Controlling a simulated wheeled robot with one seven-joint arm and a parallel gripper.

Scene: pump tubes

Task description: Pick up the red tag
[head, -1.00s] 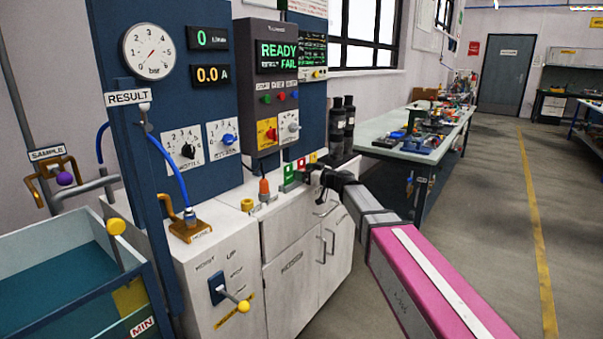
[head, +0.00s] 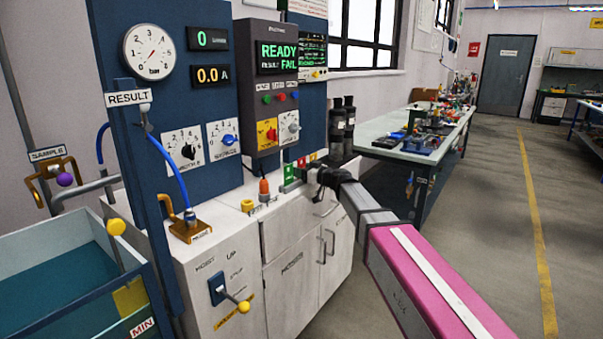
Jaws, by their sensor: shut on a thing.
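The red tag (head: 301,162) is a small upright plate at the right end of the white cabinet top, between a green tag (head: 289,173) and a yellow tag (head: 313,156). My gripper (head: 309,177) reaches in from the right, low at the tags, and is shut on the red tag. The fingertips are small and dark here, and the lower part of the tag is hidden by them and the green tag. I cannot tell whether the red tag is clear of its holder.
Dark cylinders (head: 343,125) stand behind. A workbench (head: 385,150) is farther right; the floor beside it is clear.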

